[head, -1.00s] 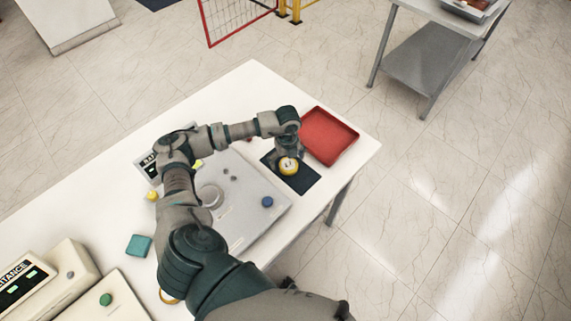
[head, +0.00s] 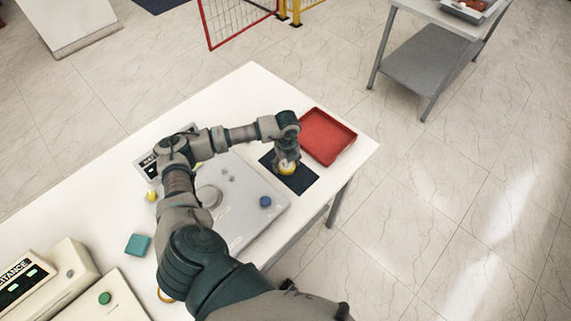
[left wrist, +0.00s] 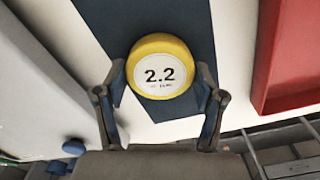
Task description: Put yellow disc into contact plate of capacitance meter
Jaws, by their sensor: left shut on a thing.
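The yellow disc (head: 287,169) has a white face marked 2.2, readable in the left wrist view (left wrist: 160,76). It is at the dark mat on the right part of the table. My left gripper (head: 286,160) is over it, shut on it, with one finger on each side in the left wrist view (left wrist: 161,88). The capacitance meter (head: 62,262) is at the lower left, cut off by the picture edge, with a dark label and lit displays. I cannot make out its contact plate for certain. My right gripper is not in view.
A red tray (head: 328,137) lies beside the dark mat (head: 299,183). A grey device (head: 238,222) with a blue knob (head: 265,202) stands left of the mat, partly under my left arm. A teal block (head: 137,244) and a small yellow piece (head: 151,195) lie on the white table (head: 105,190).

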